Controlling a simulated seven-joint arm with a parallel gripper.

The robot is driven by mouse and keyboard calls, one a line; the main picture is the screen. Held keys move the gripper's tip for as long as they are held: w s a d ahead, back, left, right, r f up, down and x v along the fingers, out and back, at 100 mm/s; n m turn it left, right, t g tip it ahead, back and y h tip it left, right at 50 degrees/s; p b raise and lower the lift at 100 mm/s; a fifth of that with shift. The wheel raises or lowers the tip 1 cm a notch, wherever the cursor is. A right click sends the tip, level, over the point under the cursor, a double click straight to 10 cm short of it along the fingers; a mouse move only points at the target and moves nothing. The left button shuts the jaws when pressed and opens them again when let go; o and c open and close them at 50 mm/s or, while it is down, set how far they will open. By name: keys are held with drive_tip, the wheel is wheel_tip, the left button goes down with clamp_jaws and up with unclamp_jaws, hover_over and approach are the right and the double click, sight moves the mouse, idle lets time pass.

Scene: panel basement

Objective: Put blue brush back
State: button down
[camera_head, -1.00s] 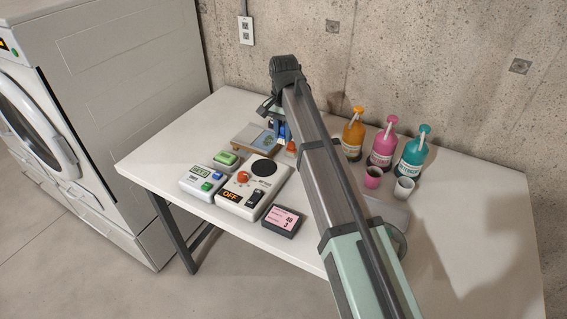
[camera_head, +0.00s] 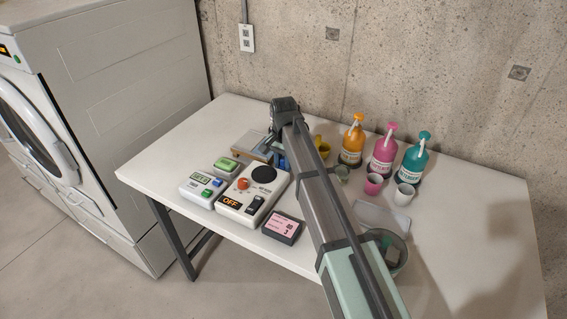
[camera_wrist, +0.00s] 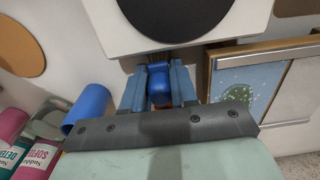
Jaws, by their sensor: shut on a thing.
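The blue brush (camera_wrist: 160,82) sits between the fingers of my gripper (camera_wrist: 160,88) in the wrist view. My gripper is shut on it, beside the white device with the round black plate. In the wrist view, a blue cylinder (camera_wrist: 90,106) stands left of my fingers; I cannot tell whether it is a cup or holder. In the head view, my arm hides most of the gripper and brush; a bit of blue (camera_head: 282,163) shows beside my wrist.
The white device (camera_head: 252,192) and a timer (camera_head: 201,186) are at the left of the table. A framed board (camera_wrist: 250,86) is close right of my fingers.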

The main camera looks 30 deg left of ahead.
sight(283, 158)
drive_tip(key=shift+f, duration=0.1)
drive_tip(key=c, duration=0.9)
unclamp_jaws()
wheel_tip(283, 158, up, 12)
drive_tip(key=shift+r, duration=0.15)
